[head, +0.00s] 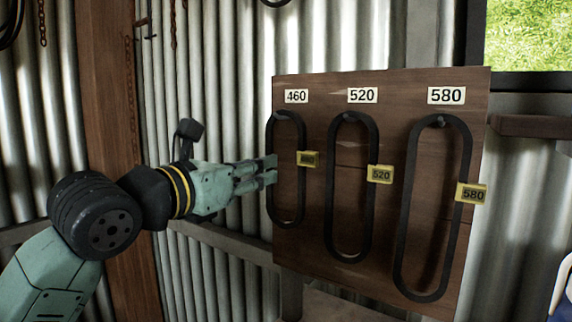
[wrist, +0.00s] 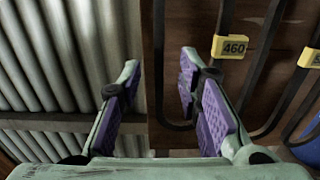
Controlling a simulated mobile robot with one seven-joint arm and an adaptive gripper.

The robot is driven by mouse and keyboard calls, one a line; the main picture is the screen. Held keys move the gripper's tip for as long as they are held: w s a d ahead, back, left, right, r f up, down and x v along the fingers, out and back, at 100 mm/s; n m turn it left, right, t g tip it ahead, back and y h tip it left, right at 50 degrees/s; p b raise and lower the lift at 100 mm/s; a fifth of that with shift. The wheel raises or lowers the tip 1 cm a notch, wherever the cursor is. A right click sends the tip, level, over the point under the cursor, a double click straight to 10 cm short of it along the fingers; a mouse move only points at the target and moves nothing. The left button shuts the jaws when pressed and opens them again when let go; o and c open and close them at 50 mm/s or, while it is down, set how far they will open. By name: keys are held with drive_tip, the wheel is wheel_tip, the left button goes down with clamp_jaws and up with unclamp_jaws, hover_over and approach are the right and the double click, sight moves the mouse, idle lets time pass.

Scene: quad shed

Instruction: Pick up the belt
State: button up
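Three black loop belts hang from pegs on a brown wooden board (head: 339,90): the 460 belt (head: 303,195) at left, the 520 belt (head: 332,205) in the middle and the 580 belt (head: 404,230) at right. Each carries a yellow tag. My gripper (head: 270,170) is at the left strand of the 460 belt. In the wrist view my gripper (wrist: 160,64) is open, with purple pads apart. The left strand of the 460 belt (wrist: 159,35) shows between the fingers, apart from both pads as far as I can tell.
White number plates (head: 297,96) sit above the belts. A corrugated metal wall (head: 225,80) stands behind, with a wooden post (head: 105,100) at left. A horizontal rail (head: 220,238) runs below my arm. A window (head: 530,35) is at upper right.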

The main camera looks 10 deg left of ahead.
sight(270, 202)
drive_tip(key=p+x, duration=0.2)
drive_tip(key=x, duration=0.2)
drive_tip(key=shift+w+d+r, duration=0.1)
drive_tip(key=shift+w, duration=0.25)
clamp_jaws()
